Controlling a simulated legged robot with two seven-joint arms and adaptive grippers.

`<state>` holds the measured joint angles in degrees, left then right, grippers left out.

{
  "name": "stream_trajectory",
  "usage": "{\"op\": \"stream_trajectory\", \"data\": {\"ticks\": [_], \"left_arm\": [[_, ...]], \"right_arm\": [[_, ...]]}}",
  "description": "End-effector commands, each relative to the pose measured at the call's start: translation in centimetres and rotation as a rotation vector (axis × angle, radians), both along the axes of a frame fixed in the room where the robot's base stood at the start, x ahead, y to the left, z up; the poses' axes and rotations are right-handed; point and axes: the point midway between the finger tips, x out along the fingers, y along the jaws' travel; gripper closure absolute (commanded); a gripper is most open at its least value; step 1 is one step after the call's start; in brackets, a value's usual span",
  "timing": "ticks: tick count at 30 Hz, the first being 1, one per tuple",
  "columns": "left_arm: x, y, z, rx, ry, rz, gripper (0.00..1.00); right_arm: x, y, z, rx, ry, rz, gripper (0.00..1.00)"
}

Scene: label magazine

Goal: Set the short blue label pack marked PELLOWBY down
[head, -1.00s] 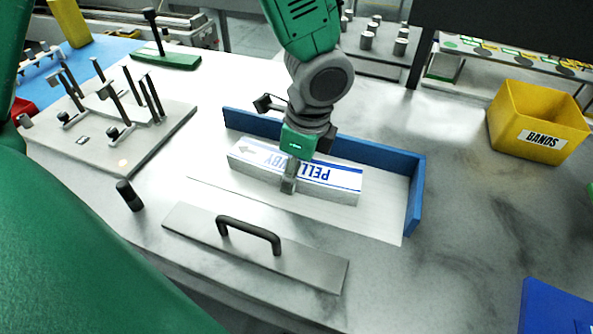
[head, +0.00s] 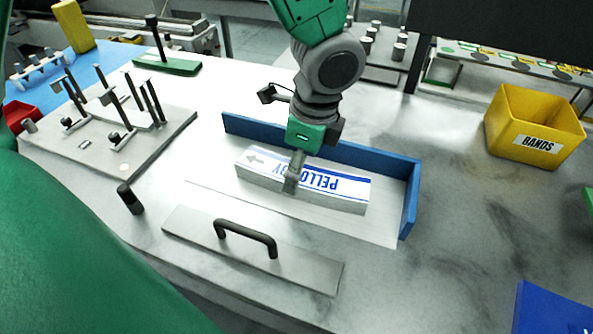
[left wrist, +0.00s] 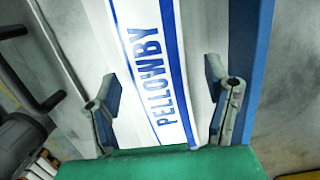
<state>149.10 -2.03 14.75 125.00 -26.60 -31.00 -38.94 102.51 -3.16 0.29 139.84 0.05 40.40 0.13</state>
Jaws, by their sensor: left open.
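The PELLOWBY label pack (head: 342,189) is a white block with blue stripes and blue lettering. It lies flat over a white plate (head: 370,230), inside an L-shaped blue fence (head: 385,168). Bare plate shows between the pack and the fence's right end. My left gripper (head: 292,182) reaches down over the pack's middle, one finger in front of its near side. In the left wrist view, the open fingers (left wrist: 164,108) stand either side of the pack (left wrist: 145,55), with gaps visible. The far finger is hidden in the head view. My right gripper is not visible.
A grey plate with a black handle (head: 250,238) lies in front of the white plate. A black peg (head: 130,198) stands to its left. A fixture board with posts (head: 105,150) is at left. A yellow BANDS bin (head: 535,130) is at right. The table between fence and bin is clear.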

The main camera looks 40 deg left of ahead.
Motion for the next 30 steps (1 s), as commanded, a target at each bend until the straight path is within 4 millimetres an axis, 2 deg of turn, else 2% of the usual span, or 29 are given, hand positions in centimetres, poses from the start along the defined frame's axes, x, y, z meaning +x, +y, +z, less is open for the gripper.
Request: {"op": "stream_trajectory", "data": {"ticks": [1, 6, 12, 18, 30], "left_arm": [[0.2, -0.2, 1.5, -0.003, -0.006, 0.001, 0.29], [0.3, -0.4, 5.1, -0.005, -0.004, 0.001, 0.29], [0.4, -0.6, 7.8, -0.007, -0.001, 0.002, 0.29], [0.4, -0.9, 8.7, -0.004, 0.001, 0.001, 0.29], [0.4, -1.0, 8.6, -0.002, 0.001, 0.001, 0.29]], "right_arm": [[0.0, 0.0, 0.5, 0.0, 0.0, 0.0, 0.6], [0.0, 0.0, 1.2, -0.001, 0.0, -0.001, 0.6], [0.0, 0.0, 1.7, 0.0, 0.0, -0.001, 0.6], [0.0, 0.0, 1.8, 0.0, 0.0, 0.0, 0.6], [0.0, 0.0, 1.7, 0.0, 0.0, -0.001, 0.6]]}}
